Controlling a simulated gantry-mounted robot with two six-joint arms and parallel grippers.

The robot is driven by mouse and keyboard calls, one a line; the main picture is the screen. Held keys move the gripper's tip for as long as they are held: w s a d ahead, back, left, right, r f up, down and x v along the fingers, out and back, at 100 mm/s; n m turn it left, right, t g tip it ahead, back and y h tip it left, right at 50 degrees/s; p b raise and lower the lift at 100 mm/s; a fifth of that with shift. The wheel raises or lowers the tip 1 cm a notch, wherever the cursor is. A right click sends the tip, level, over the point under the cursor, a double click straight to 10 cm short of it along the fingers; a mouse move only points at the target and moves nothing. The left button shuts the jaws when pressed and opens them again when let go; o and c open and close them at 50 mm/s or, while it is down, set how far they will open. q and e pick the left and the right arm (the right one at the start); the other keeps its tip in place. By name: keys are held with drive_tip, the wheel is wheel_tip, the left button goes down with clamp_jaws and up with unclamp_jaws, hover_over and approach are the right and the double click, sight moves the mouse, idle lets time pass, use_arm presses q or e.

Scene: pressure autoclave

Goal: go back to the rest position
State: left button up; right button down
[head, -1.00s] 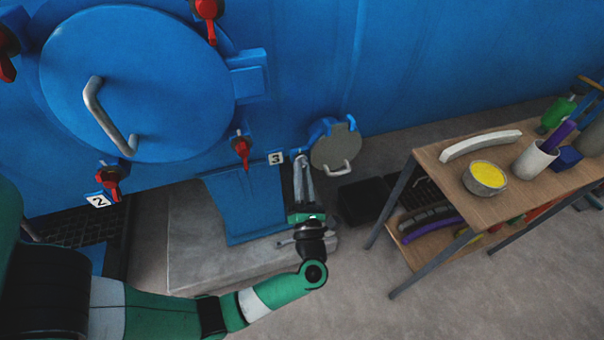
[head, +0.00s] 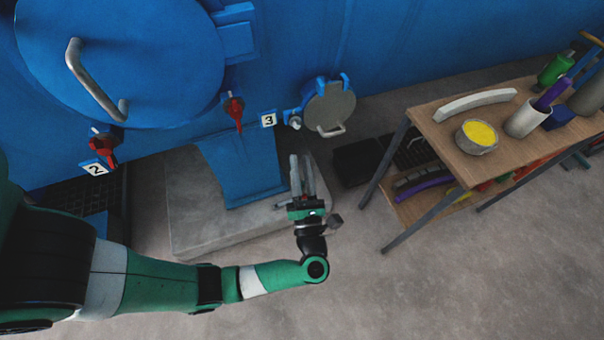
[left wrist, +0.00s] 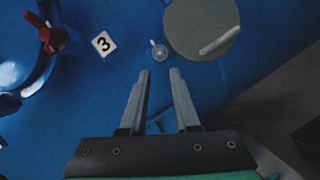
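My left gripper (head: 301,158) points at the blue autoclave wall, below the small round grey hatch (head: 330,105) and a small knob (head: 294,122) beside the number 3 label (head: 268,120). In the left wrist view its two fingers (left wrist: 161,72) are apart with nothing between them. The knob (left wrist: 159,52) shows just beyond the fingertips, clear of them. The grey hatch (left wrist: 202,28) is up and to the right there. My right gripper is in neither view.
The large blue door (head: 120,60) with a bar handle is at upper left, with red clamps (head: 233,110) around it. A wooden table (head: 440,135) at right holds a bowl of yellow stuff (head: 477,137), a white cup (head: 525,118) and other items. The floor in front is clear.

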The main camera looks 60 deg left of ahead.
use_arm(q)
drive_tip(key=v, duration=0.3)
drive_tip(key=shift+s+d+f, duration=0.1)
drive_tip(key=shift+s+d, duration=0.05)
drive_tip(key=shift+d, duration=0.1)
